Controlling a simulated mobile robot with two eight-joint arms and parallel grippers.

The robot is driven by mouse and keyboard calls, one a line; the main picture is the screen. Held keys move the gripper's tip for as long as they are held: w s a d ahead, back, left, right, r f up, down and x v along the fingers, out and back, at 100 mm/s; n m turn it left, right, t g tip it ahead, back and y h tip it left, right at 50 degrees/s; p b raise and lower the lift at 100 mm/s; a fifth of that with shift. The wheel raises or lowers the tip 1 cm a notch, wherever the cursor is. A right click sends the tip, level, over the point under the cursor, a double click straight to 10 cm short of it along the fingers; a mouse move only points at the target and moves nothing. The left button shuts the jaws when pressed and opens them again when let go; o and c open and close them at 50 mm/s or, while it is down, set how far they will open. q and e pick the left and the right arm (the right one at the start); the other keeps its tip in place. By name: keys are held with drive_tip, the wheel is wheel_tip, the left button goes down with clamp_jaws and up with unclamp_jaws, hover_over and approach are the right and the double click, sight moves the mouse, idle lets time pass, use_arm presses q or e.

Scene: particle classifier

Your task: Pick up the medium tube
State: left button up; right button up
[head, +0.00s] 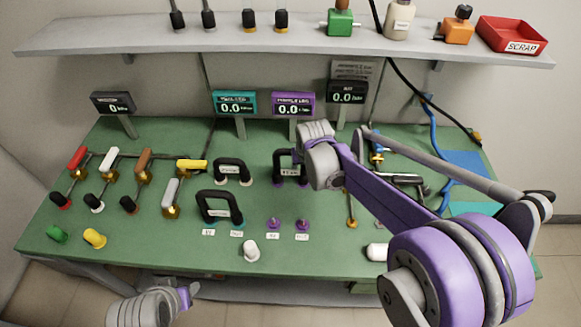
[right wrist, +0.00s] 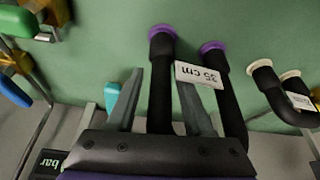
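A black U-shaped tube with purple ends and a "35 cm" label (right wrist: 225,100) stands on the green bench; it also shows in the head view (head: 279,167), partly hidden by my right arm. My right gripper (right wrist: 160,88) has its two grey fingers apart, one on each side of one leg of this tube, with small gaps showing. A tube with teal ends (head: 208,210) stands in front, and one with cream ends (head: 221,172) stands behind it. Their labels are too small to read. My left gripper (head: 191,291) is low at the front edge, its fingers unclear.
Valves with coloured handles (head: 143,161) fill the left of the bench. Purple fittings (head: 274,223) and a white knob (head: 250,250) sit at the front. Display stands (head: 293,104) line the back below a shelf (head: 300,38). A red scrap tray (head: 512,35) is on the shelf.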

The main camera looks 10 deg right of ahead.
clamp_jaws()
wheel_tip(320, 180, up, 10)
drive_tip(key=shift+p, duration=0.4)
idle(0.3)
